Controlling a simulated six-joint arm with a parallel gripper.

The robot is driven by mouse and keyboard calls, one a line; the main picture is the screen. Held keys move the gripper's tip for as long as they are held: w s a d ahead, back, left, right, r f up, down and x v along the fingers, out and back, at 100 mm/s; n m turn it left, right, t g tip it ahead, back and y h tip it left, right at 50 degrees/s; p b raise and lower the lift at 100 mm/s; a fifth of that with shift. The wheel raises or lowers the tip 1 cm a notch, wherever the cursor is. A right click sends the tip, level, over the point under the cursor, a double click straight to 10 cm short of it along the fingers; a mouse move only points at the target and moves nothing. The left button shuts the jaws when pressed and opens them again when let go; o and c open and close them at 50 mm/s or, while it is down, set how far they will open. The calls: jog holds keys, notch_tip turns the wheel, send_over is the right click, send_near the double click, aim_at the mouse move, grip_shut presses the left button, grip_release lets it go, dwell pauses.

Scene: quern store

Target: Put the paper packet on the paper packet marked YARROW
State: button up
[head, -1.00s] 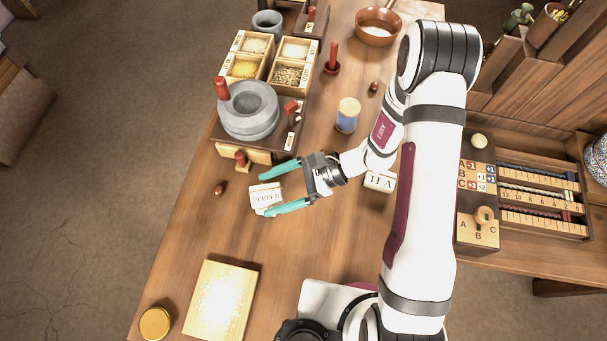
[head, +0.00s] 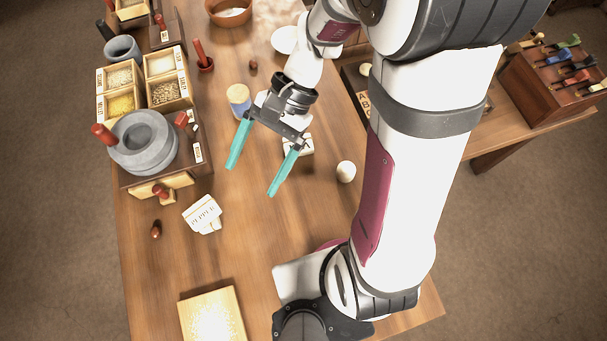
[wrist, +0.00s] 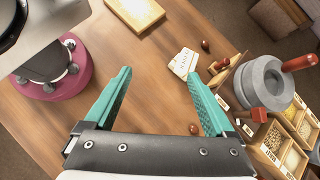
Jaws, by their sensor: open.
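A white paper packet marked PEPPER (head: 203,213) lies on the table in front of the stone quern. A second white piece shows from under its lower edge, perhaps another packet; no YARROW mark can be read. The pale stack (wrist: 183,63) also shows in the wrist view, beyond my fingertips. My gripper (head: 252,181), with teal fingers, is open and empty, to the right of the PEPPER packet and apart from it. Another white packet (head: 307,146) is partly hidden behind my gripper, with only part of its lettering visible.
The grey stone quern (head: 143,142) with a red handle stands at the left beside a divided box of grains (head: 120,103). A blue jar (head: 238,100) and a small white round object (head: 346,171) flank my gripper. A pale board (head: 213,315) lies near the front.

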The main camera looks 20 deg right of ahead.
jog(key=s+d+r+n+t+h, duration=0.3)
jog(key=s+d+r+t+h, duration=0.1)
jog(key=s, duration=0.4)
jog(key=shift+s+d+r+n+h, duration=0.45)
jog(key=shift+d+h, duration=0.35)
jog(key=shift+d, duration=0.4)
